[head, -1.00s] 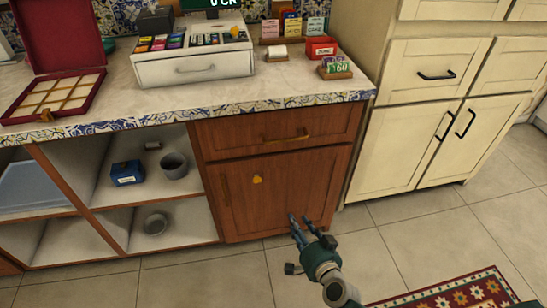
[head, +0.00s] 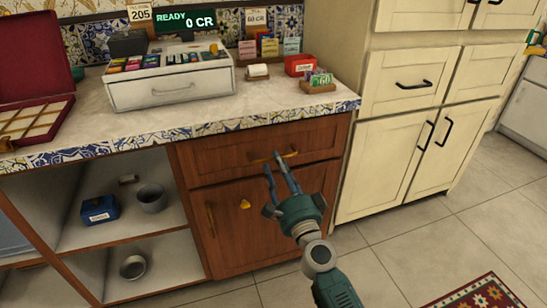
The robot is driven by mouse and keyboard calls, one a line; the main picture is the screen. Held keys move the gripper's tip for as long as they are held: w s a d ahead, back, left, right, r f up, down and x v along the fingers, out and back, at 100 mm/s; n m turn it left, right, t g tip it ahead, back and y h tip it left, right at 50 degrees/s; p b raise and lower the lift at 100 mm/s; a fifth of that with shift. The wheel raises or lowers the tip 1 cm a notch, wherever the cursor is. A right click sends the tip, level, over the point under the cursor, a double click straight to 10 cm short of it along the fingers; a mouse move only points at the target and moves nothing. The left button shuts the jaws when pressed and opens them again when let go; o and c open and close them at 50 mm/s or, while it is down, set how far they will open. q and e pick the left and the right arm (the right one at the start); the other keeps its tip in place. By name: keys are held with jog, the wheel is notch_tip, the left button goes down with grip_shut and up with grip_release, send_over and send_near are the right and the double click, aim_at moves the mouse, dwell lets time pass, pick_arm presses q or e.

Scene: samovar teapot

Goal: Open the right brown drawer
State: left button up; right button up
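The brown drawer (head: 222,161) sits under the tiled counter edge, above a brown cabinet door (head: 235,235). Its front looks flush with the cabinet, so it appears closed. Its brass handle (head: 273,155) is a horizontal bar. My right gripper (head: 278,169) is in front of the drawer with its fingertips at the handle, partly covering it. The two fingers look apart. I cannot tell whether they touch the handle. My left gripper is not in view.
Open shelves (head: 120,220) hold a blue box (head: 99,210) and grey pots to the left. A cream cabinet (head: 385,165) stands close on the right. The counter (head: 190,112) carries a white cash drawer (head: 172,88) and card holders.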

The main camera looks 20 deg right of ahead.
jog(key=shift+w+r, duration=0.15)
jog(key=shift+w, duration=0.7)
jog(key=shift+w+r, duration=0.1)
jog(key=shift+w, duration=0.7)
grip_shut()
jog(key=shift+a, duration=0.1)
